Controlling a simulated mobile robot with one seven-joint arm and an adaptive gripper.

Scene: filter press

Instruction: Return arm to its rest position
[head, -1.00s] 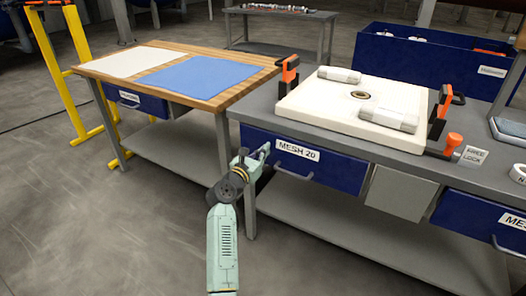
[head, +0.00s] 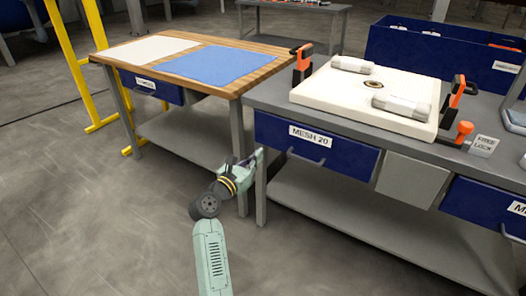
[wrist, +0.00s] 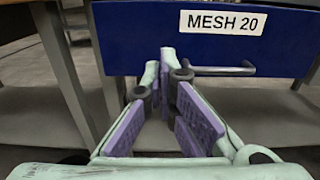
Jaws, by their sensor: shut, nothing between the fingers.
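My arm reaches up from the bottom of the head view, and my gripper (head: 254,158) is beside the left end of the MESH 20 drawer (head: 345,158). In the wrist view my gripper (wrist: 160,64) has its fingertips together with nothing between them, and purple pads show on the fingers. The blue MESH 20 drawer (wrist: 275,45) is ahead, with its handle (wrist: 225,70) just right of the fingertips. The gripper looks apart from the handle.
A grey bench (head: 265,95) carries a white filter plate (head: 340,95) with clamps. To its left, a wooden-topped table (head: 262,72) holds a white cloth (head: 150,48) and a blue cloth (head: 215,65). A yellow frame (head: 72,60) stands far left. Open floor lies at the lower left.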

